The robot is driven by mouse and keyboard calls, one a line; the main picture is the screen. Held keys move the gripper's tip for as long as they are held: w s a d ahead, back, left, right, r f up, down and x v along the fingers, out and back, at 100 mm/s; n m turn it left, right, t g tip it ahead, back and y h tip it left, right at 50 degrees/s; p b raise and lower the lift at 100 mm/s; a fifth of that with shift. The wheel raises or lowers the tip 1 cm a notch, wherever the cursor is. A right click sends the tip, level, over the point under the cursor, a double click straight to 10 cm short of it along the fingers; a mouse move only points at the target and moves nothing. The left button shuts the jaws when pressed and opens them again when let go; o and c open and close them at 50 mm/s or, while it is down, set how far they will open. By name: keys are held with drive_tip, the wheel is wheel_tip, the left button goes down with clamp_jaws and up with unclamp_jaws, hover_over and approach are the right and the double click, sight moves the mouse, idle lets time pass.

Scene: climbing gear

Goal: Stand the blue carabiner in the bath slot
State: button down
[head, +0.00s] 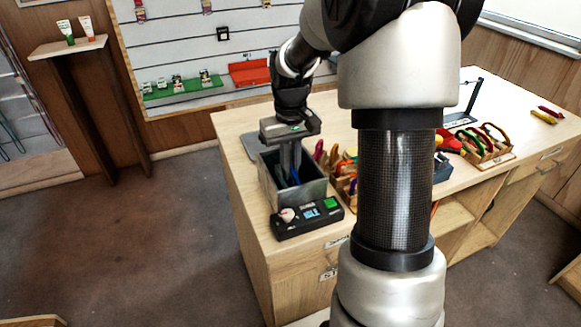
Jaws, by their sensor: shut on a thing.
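The bath (313,190) is a grey open metal tank at the near left end of the wooden workbench. My gripper (290,178) points straight down into it, fingers below the rim. It is shut on the blue carabiner (294,177), of which only a small blue part shows between the fingers and the tank wall. The slot inside the bath is hidden by my gripper and the walls, so I cannot tell whether the carabiner is in it or upright.
A black control box (308,217) with a dial, blue display and green button stands before the bath. Wooden racks of coloured carabiners (486,147) stand to the right. My arm hides the bench's middle. A green tray (183,88) and red tray (250,73) are on the wall behind.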

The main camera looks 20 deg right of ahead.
drive_tip(key=shift+f+b, duration=0.3)
drive_tip(key=shift+f, duration=0.25)
drive_tip(key=c, duration=1.8)
unclamp_jaws()
drive_tip(key=shift+o, duration=0.2)
